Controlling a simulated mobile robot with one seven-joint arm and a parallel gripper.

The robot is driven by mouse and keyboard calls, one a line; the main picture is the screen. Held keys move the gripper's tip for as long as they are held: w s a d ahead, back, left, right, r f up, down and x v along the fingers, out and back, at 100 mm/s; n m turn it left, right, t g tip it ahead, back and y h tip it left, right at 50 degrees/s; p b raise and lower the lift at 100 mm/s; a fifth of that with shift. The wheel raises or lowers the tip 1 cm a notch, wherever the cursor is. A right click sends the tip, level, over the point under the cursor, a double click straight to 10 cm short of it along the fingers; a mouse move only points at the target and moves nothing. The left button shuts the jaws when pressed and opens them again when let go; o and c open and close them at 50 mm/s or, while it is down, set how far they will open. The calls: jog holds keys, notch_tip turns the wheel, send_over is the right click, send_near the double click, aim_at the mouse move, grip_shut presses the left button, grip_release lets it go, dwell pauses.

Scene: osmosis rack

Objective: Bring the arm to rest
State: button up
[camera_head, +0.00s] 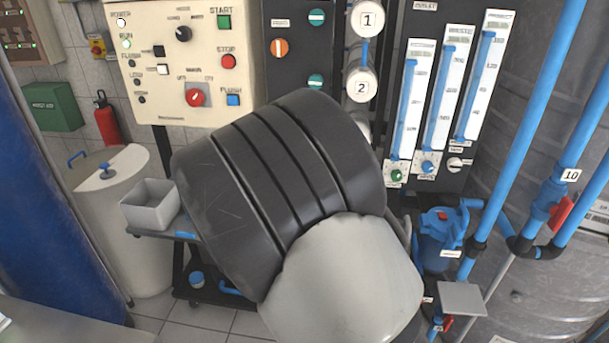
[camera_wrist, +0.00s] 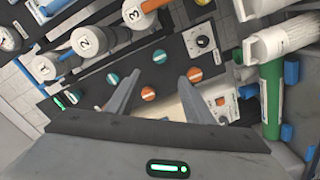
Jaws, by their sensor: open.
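My arm fills the middle of the head view, a large dark ribbed link with a pale grey link below it. My gripper is hidden in the head view. In the wrist view my gripper (camera_wrist: 158,98) is open, its two grey fingers apart with nothing between them. Behind the fingers is a dark valve panel (camera_wrist: 150,80) with teal and orange knobs. I cannot tell how far the fingers are from the panel.
The cream control panel (camera_head: 185,60) is at upper left. Flow meters (camera_head: 447,90) and blue pipes (camera_head: 530,90) stand at right. A grey bin (camera_head: 150,206) sits on a dark cart beside a cream tank (camera_head: 118,240). A green cylinder (camera_wrist: 271,95) is at right in the wrist view.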

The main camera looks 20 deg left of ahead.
jog(key=s+d+r+m+g+p, duration=0.1)
jog(key=d+r+m+g+p, duration=0.25)
jog(key=d+r, duration=0.45)
jog(key=d+r+m+g+p, duration=0.3)
jog(key=d+r+m, duration=0.15)
jog(key=d, duration=0.55)
jog(key=s+d+r+m+g+h+p, duration=0.2)
jog(key=s+d+r+m, duration=0.1)
jog(key=s+d, duration=0.7)
jog(key=s+d+r+m+g+h+p, duration=0.2)
jog(key=s+d+r+m+g+p, duration=0.1)
jog(key=s+d, duration=0.8)
jog(key=s+r, duration=0.1)
jog(key=s, duration=0.3)
jog(key=shift+s+d, duration=0.2)
jog(key=shift+s, duration=0.05)
jog(key=shift+g, duration=0.25)
